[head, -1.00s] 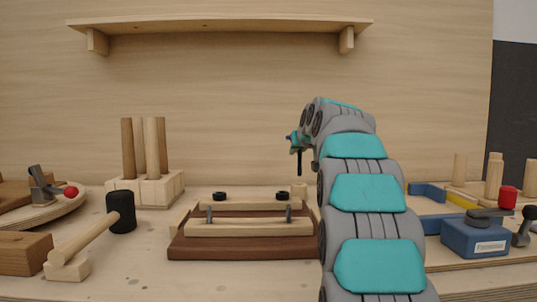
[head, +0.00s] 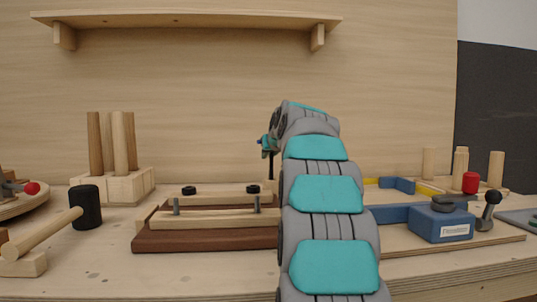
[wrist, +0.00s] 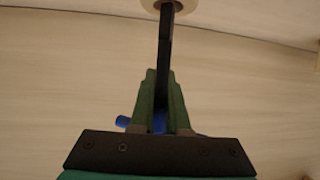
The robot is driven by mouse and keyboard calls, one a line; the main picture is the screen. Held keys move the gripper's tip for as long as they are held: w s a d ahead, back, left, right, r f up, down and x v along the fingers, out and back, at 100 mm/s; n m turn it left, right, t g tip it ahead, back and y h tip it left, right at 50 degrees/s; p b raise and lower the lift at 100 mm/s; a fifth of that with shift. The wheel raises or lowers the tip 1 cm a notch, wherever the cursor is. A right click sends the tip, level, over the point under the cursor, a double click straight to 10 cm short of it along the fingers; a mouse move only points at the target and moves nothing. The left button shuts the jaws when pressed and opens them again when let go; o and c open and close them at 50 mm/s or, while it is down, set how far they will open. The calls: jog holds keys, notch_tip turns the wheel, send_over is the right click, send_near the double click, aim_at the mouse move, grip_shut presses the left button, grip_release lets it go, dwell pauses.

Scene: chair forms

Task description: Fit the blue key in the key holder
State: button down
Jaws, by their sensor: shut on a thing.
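My gripper (wrist: 161,98) is shut on the blue key (wrist: 123,121), whose blue ends stick out behind the green fingers in the wrist view. A dark straight shaft (wrist: 165,45) stands out from between the fingers. Its far end overlaps a pale round piece (wrist: 184,5) at the top edge, perhaps the key holder; I cannot tell if they touch. In the head view my gripper (head: 268,146) is up in front of the back wall, with the dark shaft hanging down. My arm hides the bench behind it, so the key holder is not clearly seen there.
A brown board with wooden bars (head: 205,241) lies left of my arm. Further left are a block with upright pegs (head: 112,188) and a black-headed mallet (head: 86,207). A blue clamp (head: 440,222) stands to the right. A shelf (head: 187,19) hangs above.

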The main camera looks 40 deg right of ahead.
aim_at(272, 164)
jog(key=shift+f+b, duration=1.05)
jog(key=shift+f, duration=0.6)
jog(key=shift+f, duration=0.35)
jog(key=c, duration=0.8)
grip_release()
jog(key=v, duration=0.6)
jog(key=shift+s+a+r+b, duration=0.15)
jog(key=shift+s+b, duration=0.15)
jog(key=shift+s, duration=0.05)
jog(key=shift+s+a+r, duration=0.15)
jog(key=shift+s+a, duration=0.05)
jog(key=shift+s, duration=0.25)
